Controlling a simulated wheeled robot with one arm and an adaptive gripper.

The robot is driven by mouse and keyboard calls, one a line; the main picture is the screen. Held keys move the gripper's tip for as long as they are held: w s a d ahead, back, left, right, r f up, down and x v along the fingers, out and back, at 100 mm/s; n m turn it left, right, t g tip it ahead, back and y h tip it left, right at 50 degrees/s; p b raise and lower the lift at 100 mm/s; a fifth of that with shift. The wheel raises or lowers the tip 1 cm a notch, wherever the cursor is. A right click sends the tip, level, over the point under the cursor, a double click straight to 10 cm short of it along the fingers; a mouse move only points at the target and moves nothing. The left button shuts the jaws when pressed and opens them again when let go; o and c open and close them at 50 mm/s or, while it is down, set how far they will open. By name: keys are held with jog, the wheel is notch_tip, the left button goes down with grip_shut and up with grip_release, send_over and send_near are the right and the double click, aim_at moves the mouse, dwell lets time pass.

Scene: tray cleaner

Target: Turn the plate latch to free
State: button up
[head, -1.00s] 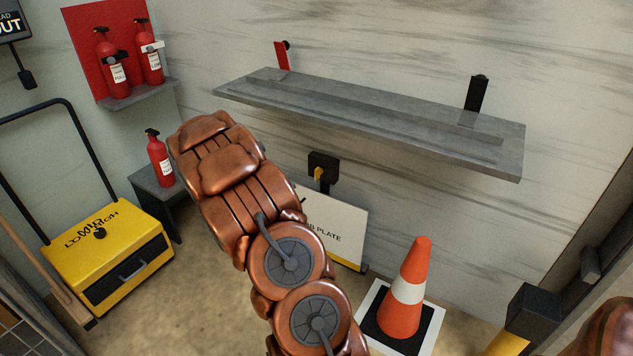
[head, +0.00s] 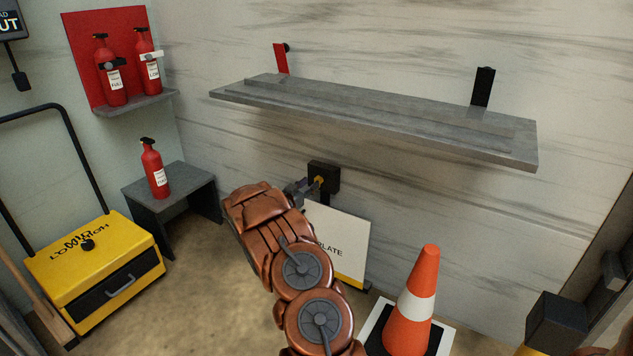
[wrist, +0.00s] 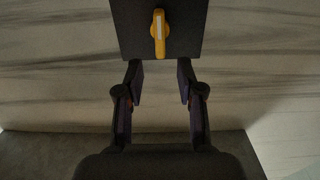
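The plate latch is a yellow handle (wrist: 159,32) on a dark square block (wrist: 188,38) on the wall; in the wrist view the handle stands upright. In the head view the block (head: 328,174) is below the shelf, and the yellow handle (head: 319,181) shows at its front. A white plate (head: 345,243) with "PLATE" lettering is below it, partly hidden by my arm. My gripper (wrist: 159,80) is open and empty, its two fingers apart just below the handle in the wrist view. In the head view my gripper (head: 305,189) is close to the handle; contact cannot be told.
A grey shelf (head: 380,115) juts out above the latch. An orange cone (head: 416,300) stands on the floor to the right. A yellow box cart (head: 92,265), a dark side table (head: 172,195) with a red extinguisher (head: 154,170), and wall extinguishers (head: 110,75) are at left.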

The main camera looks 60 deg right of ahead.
aim_at(315, 179)
jog(key=shift+w+d+b, duration=0.15)
jog(key=shift+d+b, duration=0.6)
jog(key=shift+d, duration=2)
grip_shut()
